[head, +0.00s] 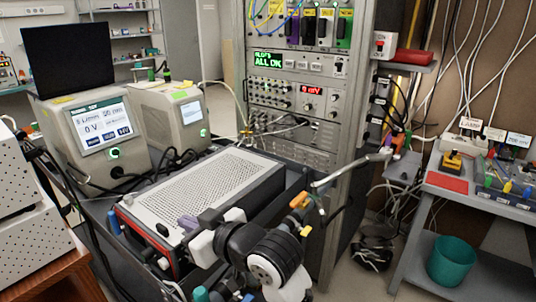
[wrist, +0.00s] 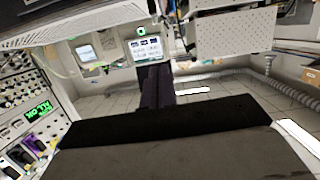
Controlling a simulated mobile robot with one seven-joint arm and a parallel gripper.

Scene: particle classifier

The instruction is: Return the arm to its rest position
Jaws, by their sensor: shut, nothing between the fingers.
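My arm (head: 270,258), with white and black links, shows at the bottom middle of the head view. It stands in front of a grey box with a perforated top (head: 215,190). The far end of the arm is near the box's front corner, and its fingers are hard to make out there. In the wrist view my gripper (wrist: 155,82) shows as two dark fingers side by side, shut with nothing between them. The wide dark gripper body fills the lower part of that view.
An instrument rack (head: 295,95) with a green "ALL OK" display stands behind the arm. Bench instruments with screens (head: 97,128) are at left. A grey bench (head: 480,195) with a teal bin (head: 452,261) below is at right. Cables hang at right.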

